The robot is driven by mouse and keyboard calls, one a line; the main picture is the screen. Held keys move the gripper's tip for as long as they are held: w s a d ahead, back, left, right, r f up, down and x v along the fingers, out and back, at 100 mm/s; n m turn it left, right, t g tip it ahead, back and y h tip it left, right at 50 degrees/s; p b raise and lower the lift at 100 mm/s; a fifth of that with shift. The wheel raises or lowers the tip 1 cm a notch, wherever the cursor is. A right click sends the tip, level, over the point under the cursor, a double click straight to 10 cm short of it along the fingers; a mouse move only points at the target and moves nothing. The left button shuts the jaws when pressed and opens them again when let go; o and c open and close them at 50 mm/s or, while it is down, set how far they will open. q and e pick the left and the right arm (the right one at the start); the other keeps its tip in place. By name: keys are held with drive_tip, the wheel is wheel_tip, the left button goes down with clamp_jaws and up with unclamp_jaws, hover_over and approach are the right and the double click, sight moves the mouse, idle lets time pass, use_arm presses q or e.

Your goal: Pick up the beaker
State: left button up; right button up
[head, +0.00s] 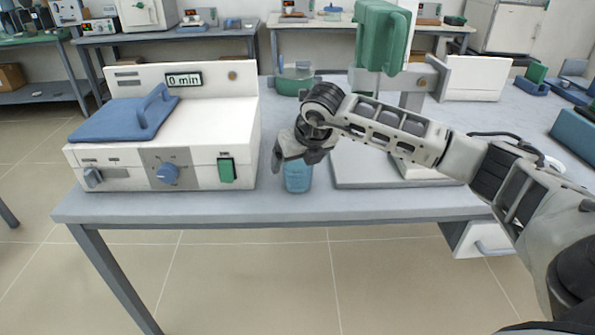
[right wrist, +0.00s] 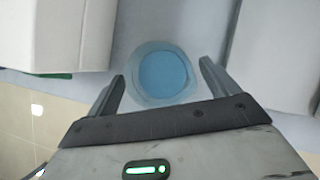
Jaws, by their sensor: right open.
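The beaker (head: 298,178) is a small clear vessel with blue contents, standing upright on the grey bench near its front edge. My right gripper (head: 292,160) is at the beaker and partly covers its upper part in the head view. In the right wrist view the beaker (right wrist: 163,73) appears from above as a round rim with a blue disc inside. The open fingers of my right gripper (right wrist: 163,85) lie on either side of it, with visible gaps between fingers and glass. My left gripper is not in view.
A white furnace with a blue lid (head: 215,135) stands close to the left of the beaker. A grey-white base plate (head: 375,175) of a green-headed device (head: 380,40) is close on the right. The bench's front edge (head: 300,218) is just before the beaker.

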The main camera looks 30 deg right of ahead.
drive_tip(key=shift+x, duration=0.75)
drive_tip(key=c, duration=1.2)
drive_tip(key=shift+r, duration=0.1)
drive_tip(key=shift+w, duration=0.1)
drive_tip(key=shift+r, duration=0.1)
